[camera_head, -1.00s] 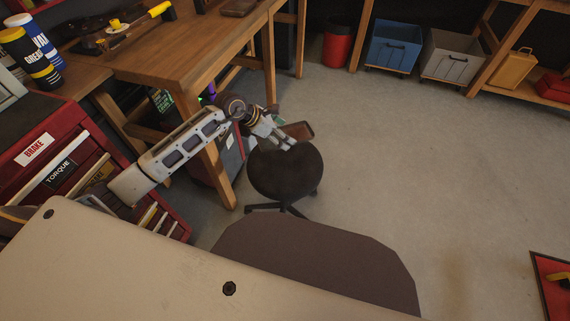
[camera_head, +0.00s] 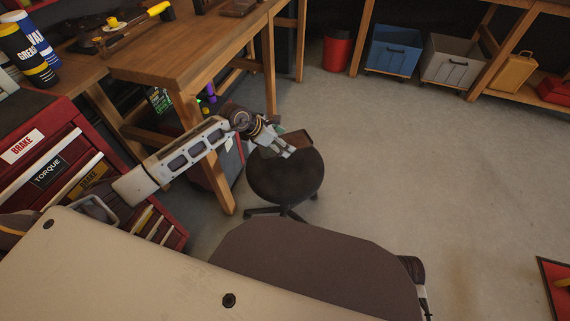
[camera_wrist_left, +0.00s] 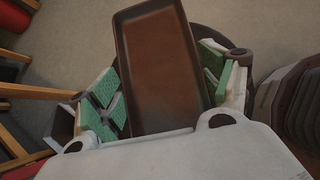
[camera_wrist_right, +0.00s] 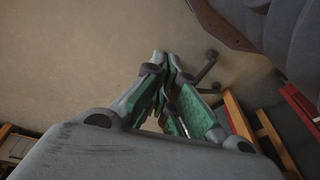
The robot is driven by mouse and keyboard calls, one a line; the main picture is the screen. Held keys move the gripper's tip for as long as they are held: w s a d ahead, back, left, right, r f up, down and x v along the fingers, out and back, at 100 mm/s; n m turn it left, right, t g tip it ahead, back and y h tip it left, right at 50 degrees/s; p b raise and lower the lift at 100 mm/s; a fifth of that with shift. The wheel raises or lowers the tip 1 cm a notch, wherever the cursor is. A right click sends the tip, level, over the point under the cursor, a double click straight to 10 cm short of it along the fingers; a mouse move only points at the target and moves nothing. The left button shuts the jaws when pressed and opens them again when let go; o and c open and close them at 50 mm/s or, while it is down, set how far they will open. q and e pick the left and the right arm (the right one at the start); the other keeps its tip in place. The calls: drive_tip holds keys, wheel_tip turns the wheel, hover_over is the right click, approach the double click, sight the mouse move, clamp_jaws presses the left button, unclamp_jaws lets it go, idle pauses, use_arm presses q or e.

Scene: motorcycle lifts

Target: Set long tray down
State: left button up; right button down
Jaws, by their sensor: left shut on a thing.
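The long tray (camera_wrist_left: 160,65) is brown and shallow with a raised rim. In the left wrist view it lies between the green-padded fingers of my left gripper (camera_wrist_left: 165,95), which is shut on it. In the head view my left gripper (camera_head: 284,148) holds the tray (camera_head: 294,138) above the black stool, below bench-top height; most of the tray is hidden behind the gripper there. My right gripper (camera_wrist_right: 164,75) shows in the right wrist view with its fingertips together and nothing visible between them.
A wooden workbench (camera_head: 185,50) stands at upper left, with a dark item (camera_head: 240,7) on top. A round black stool (camera_head: 285,178) is beside it. A red drawer cabinet (camera_head: 60,150) stands at left. Bins (camera_head: 393,48) are at the back.

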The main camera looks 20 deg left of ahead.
use_arm(q)
wheel_tip(320, 180, down, 6)
drive_tip(key=shift+r+b, duration=0.25)
drive_tip(key=shift+b, duration=0.5)
drive_tip(key=shift+f, duration=0.7)
drive_tip(key=shift+f+b, duration=0.65)
drive_tip(key=shift+f, duration=0.85)
use_arm(e)
drive_tip(key=r, duration=0.4)
drive_tip(key=shift+w+a+t, duration=0.15)
drive_tip(key=shift+a+t, duration=0.2)
drive_tip(key=shift+t, duration=0.05)
